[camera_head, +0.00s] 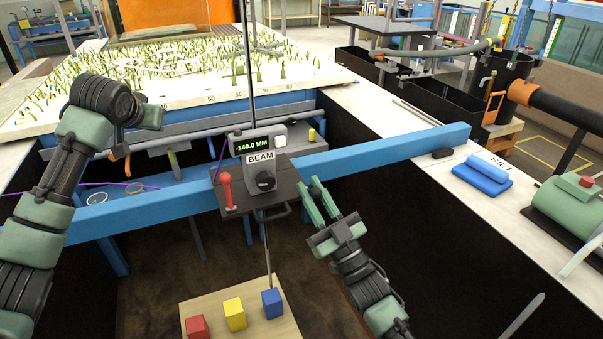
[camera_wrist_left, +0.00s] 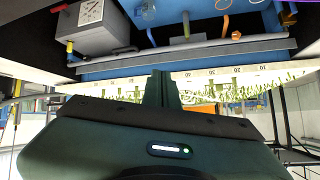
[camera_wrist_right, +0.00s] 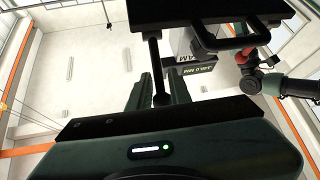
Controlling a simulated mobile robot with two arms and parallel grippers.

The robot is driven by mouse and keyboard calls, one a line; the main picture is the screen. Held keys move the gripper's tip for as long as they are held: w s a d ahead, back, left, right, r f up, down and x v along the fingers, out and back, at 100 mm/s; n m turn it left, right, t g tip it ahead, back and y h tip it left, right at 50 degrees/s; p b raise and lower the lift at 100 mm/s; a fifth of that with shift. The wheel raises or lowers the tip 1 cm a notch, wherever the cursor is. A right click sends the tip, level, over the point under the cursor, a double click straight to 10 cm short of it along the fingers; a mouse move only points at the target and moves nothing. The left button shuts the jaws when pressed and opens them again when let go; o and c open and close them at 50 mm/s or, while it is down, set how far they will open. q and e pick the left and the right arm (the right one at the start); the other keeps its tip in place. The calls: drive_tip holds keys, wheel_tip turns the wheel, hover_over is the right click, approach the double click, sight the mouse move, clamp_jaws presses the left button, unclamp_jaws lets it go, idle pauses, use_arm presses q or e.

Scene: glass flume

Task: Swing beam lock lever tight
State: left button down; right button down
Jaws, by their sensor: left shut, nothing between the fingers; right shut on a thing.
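The beam carriage (camera_head: 262,180) sits on the blue beam (camera_head: 390,150). My right gripper (camera_head: 312,200) is at the carriage's right side. In the right wrist view, its fingers (camera_wrist_right: 158,88) are shut on a black lever (camera_wrist_right: 154,50) with a rounded end, which hangs from the dark carriage plate (camera_wrist_right: 190,10). In the head view the gripper hides most of this lever. A red-knobbed handle (camera_head: 226,178) stands at the carriage's left. My left gripper (camera_wrist_left: 162,88) is shut and empty, left of the carriage.
Red (camera_head: 196,327), yellow (camera_head: 235,313) and blue (camera_head: 272,303) blocks rest on a wooden board (camera_head: 205,305) below the carriage. A thin rod reaches down near the blue block. A blue object (camera_head: 482,176) lies on the right ledge. The planted bed (camera_head: 50,120) is behind the beam.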

use_arm(q)
drive_tip(key=s+d+r+m+g+h, duration=0.2)
drive_tip(key=s+d+r+h, duration=0.1)
drive_tip(key=d, duration=0.5)
drive_tip(key=s+d+r+m+g+h, duration=0.2)
drive_tip(key=s+d+r+m+g, duration=0.1)
drive_tip(key=d, duration=0.5)
drive_tip(key=m+g+h, duration=0.2)
drive_tip(key=m+g, duration=0.2)
drive_tip(key=g, duration=0.1)
approach(313, 189)
drive_tip(key=w+a+r, duration=0.3)
drive_tip(key=a+r, duration=0.2)
drive_tip(key=a, duration=0.1)
use_arm(e)
drive_tip(key=shift+r, duration=0.1)
use_arm(q)
drive_tip(key=s+d+r+x, duration=0.1)
drive_tip(key=s+d+x, duration=0.1)
drive_tip(key=x, duration=1.1)
drive_tip(key=shift+d+f, duration=0.2)
drive_tip(key=shift+s, duration=0.15)
drive_tip(key=shift+s+d+f, duration=0.35)
drive_tip(key=shift+f, duration=0.05)
use_arm(e)
drive_tip(key=c, duration=1.4)
unclamp_jaws()
drive_tip(key=shift+c, duration=0.2)
drive_tip(key=shift+s, duration=0.1)
